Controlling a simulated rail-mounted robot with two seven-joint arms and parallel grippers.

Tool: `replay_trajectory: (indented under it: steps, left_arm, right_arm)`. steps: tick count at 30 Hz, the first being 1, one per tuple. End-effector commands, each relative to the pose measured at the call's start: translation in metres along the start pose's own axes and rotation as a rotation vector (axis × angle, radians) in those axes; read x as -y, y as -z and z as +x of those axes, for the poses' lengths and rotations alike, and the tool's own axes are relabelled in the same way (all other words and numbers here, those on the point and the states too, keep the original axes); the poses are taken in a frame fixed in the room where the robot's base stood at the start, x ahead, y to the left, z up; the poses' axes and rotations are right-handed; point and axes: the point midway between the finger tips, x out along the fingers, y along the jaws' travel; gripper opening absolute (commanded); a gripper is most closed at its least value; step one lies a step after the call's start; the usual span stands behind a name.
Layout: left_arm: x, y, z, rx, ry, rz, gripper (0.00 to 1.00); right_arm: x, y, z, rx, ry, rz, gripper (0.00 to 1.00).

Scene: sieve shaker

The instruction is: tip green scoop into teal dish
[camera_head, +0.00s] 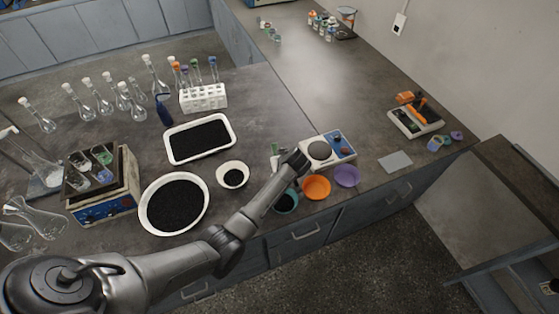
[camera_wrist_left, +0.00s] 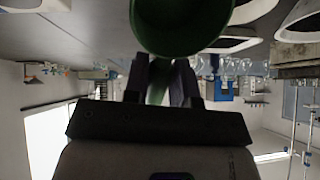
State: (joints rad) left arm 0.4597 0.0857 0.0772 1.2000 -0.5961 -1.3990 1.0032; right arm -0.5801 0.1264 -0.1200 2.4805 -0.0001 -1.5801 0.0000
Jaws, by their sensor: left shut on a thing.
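The teal dish (camera_head: 293,207) stands near the front edge of the bench, with dark material in it and my left forearm partly in front of it. My left gripper (camera_head: 297,160) is beyond the dish in the head view, in front of the white scale. In the left wrist view, my left gripper (camera_wrist_left: 165,75) is shut on the handle of the green scoop (camera_wrist_left: 180,28). The scoop's round bowl fills the top of that view, and its inside cannot be judged. In the head view the scoop is mostly hidden by my arm. My right gripper is not in view.
An orange dish (camera_head: 316,187) and a purple dish (camera_head: 346,176) stand right of the teal one. The scale (camera_head: 340,146) is behind. A small white bowl (camera_head: 232,175), a large round pan (camera_head: 148,204) and a white tray (camera_head: 168,155) hold black grains to the left.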

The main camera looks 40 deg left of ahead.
Motion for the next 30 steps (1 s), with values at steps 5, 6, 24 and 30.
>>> replay_trajectory:
  steps: [5,6,24,30]
  left_arm:
    - [0.0,0.0,0.002,0.032,-0.001,0.005,0.06]
    - [0.0,0.0,0.002,0.032,-0.001,0.005,0.06]
    - [-0.004,0.001,0.022,0.402,0.003,0.067,0.06]
    - [-0.004,0.001,0.022,0.426,0.002,0.072,0.06]
  right_arm:
    - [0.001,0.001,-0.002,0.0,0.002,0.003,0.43]
    - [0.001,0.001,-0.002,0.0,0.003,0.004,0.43]
    - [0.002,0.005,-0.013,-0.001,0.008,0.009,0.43]
    - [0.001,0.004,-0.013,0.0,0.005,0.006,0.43]
